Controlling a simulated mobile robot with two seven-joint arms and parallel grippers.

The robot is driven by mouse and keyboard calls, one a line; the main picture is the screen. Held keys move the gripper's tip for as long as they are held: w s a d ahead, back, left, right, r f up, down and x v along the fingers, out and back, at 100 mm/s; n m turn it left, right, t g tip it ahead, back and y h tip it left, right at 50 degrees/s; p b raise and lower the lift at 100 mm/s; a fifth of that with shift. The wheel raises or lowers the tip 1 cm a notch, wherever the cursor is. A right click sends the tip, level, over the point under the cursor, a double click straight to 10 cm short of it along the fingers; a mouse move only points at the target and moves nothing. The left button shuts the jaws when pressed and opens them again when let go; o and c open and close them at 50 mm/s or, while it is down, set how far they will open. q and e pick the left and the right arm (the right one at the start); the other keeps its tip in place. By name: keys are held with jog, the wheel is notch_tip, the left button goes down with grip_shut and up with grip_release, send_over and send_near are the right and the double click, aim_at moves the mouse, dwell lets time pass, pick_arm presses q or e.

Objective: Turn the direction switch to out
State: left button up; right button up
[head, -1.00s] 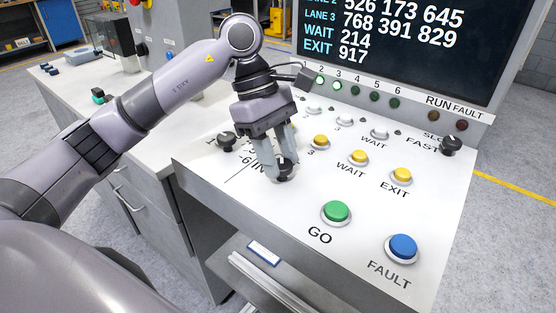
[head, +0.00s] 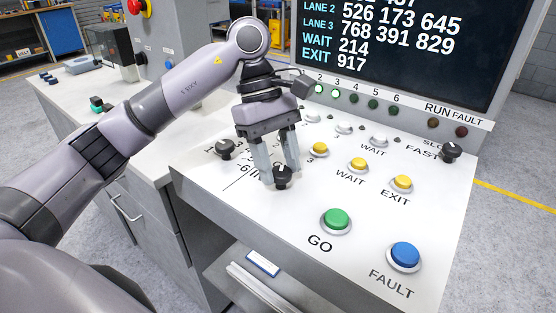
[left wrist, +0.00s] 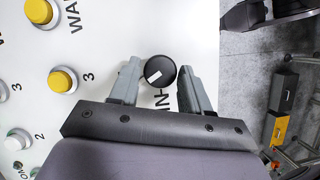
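The direction switch is a round black knob (head: 282,177) on the sloped white panel, left of the green GO button. It also shows in the left wrist view (left wrist: 160,70), with a white pointer mark slanting to the lower left and the letters IN just below it. The OUT label is not readable in either view. My left gripper (head: 277,174) is above the knob with its fingers apart, one on each side. The wrist view shows gaps between the knob and both fingers (left wrist: 159,82). My right gripper is not in view.
Another black knob (head: 225,149) stands left of the gripper. Yellow buttons (head: 319,149), the green GO button (head: 336,221) and the blue FAULT button (head: 404,255) are to the right. A SLOW/FAST knob (head: 451,152) is at the far right. A display (head: 400,45) rises behind.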

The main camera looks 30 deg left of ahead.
pick_arm(q)
jog(key=shift+o, duration=0.7)
jog(key=v, duration=0.7)
jog(key=shift+s, duration=0.15)
